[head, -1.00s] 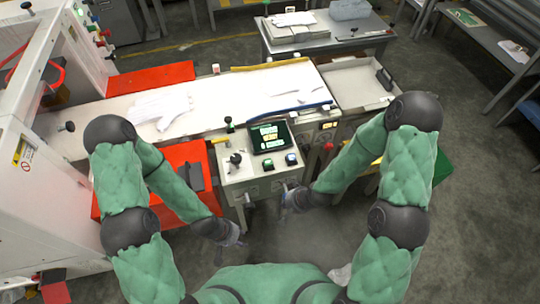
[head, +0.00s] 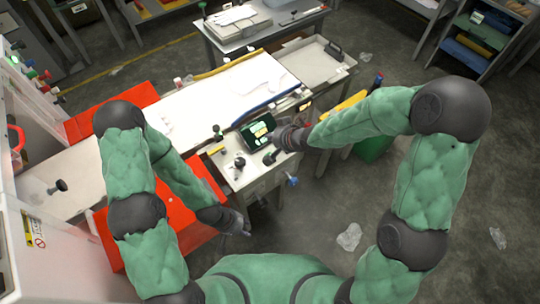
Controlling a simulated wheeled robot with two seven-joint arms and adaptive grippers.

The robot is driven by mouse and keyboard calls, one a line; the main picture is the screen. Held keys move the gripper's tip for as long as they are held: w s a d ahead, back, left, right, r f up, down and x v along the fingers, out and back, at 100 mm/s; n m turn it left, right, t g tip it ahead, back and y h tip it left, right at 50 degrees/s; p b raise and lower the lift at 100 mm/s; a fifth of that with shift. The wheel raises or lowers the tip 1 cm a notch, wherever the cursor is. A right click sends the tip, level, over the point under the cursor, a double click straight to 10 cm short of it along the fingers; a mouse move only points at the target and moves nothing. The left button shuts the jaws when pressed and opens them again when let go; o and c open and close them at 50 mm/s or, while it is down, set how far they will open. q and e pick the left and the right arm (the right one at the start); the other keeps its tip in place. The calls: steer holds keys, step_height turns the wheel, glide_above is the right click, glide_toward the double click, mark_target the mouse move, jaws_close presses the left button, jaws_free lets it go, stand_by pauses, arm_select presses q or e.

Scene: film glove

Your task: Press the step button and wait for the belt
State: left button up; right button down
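The control panel (head: 232,174) stands at the front of the belt in the head view, with a lit screen (head: 257,132), a black knob (head: 239,162) and other small controls. I cannot tell which control is the step button; part of the panel is hidden by my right gripper. My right gripper (head: 279,138) is over the panel's right side, beside the screen; whether it touches a button is unclear. My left gripper (head: 243,229) hangs low in front of the panel, apart from it. Both fingers are too small to read. The white belt (head: 205,105) runs behind the panel.
Red panels (head: 128,105) flank the belt at the left. A grey table (head: 265,35) with a case stands behind, and a pale tray (head: 318,62) lies right of the belt. A green bin (head: 372,147) is under my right forearm. Crumpled clear film (head: 349,237) lies on the floor.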

steer(key=shift+f, duration=0.15)
step_height(320, 180, down, 7)
steer(key=b, duration=0.6)
steer(key=shift+f+b, duration=0.15)
steer(key=shift+b, duration=0.25)
steer(key=shift+f+b, duration=0.5)
steer(key=shift+f, duration=0.15)
stand_by(0.5)
steer(key=shift+f, duration=0.4)
